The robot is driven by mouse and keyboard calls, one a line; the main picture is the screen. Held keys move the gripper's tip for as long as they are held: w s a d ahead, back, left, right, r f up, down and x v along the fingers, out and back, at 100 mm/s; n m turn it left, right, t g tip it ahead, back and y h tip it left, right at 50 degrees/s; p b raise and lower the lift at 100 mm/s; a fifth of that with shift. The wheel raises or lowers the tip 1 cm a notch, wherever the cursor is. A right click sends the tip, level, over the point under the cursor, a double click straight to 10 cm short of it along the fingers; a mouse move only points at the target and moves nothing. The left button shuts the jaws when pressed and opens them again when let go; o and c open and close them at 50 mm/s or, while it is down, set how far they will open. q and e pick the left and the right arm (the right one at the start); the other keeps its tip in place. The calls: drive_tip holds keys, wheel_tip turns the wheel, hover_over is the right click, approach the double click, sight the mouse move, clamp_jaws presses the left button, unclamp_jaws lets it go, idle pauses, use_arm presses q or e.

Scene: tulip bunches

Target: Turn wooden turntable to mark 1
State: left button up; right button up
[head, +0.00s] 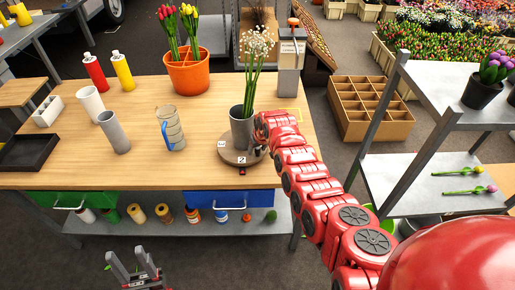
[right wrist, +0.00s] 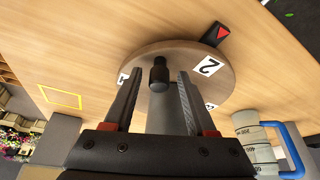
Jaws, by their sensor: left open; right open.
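The round wooden turntable (head: 228,158) lies near the front edge of the table, with number labels on its rim. Label 2 (right wrist: 208,66) is nearest the black pointer with the red arrow (right wrist: 215,35). The pointer also shows in the head view (head: 242,171). Another label (head: 221,145) sits further left. My left gripper (head: 133,262) is open and empty, low in front of the table.
A measuring jug (head: 170,128) with a blue handle stands left of the turntable. A grey canister (head: 290,72) stands behind. A metal shelf (head: 410,185) is to the right.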

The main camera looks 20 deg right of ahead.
drive_tip(key=shift+f, duration=0.1)
clamp_jaws()
idle(0.3)
idle(1.2)
